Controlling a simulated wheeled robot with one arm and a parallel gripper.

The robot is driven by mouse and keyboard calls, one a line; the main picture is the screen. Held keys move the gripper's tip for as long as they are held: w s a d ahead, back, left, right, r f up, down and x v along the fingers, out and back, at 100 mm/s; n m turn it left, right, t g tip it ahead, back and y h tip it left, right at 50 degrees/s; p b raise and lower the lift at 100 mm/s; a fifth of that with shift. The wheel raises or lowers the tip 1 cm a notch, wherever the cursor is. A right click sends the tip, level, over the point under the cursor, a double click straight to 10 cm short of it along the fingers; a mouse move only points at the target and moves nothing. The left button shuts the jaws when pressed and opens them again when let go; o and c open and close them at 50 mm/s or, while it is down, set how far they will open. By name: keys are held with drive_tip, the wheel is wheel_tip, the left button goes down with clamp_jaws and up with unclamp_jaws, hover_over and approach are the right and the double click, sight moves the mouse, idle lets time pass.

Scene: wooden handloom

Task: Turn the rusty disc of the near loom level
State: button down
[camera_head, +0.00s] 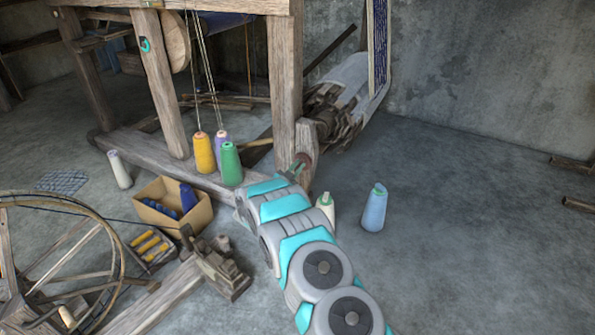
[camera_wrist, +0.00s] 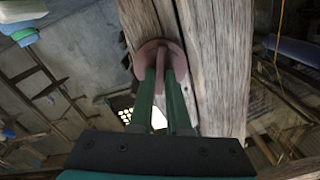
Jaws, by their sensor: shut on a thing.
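The rusty disc (camera_wrist: 143,50) is a round reddish-brown plate on a wooden post of the near loom, with a raised bar across its middle. In the wrist view my gripper (camera_wrist: 161,78) has its two dark green fingers closed on either side of that bar. The bar runs up and down in the wrist picture. In the head view the disc (camera_head: 303,158) shows small and partly hidden at the loom's right post (camera_head: 285,75), with my gripper (camera_head: 296,170) at it. I cannot tell the disc's exact tilt from the head view.
Yellow (camera_head: 204,153), purple and green (camera_head: 231,164) cones stand on the loom's low beam. A blue cone (camera_head: 374,210) stands right of my arm, and a pale cone (camera_head: 326,207) is close beside it. A cardboard box (camera_head: 174,207) and a spinning wheel (camera_head: 60,265) are left.

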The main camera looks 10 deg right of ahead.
drive_tip(key=shift+s+d+f+m+b, duration=0.1)
drive_tip(key=shift+m+b, duration=1.15)
drive_tip(key=shift+m, duration=0.95)
drive_tip(key=shift+d+f+m+b, duration=0.15)
drive_tip(key=shift+m+b, duration=1.1)
drive_tip(key=shift+m, duration=0.95)
drive_tip(key=shift+s+f+m+b, duration=0.1)
drive_tip(key=shift+m+b, duration=1.15)
drive_tip(key=shift+m, duration=0.95)
drive_tip(key=c, duration=0.9)
unclamp_jaws()
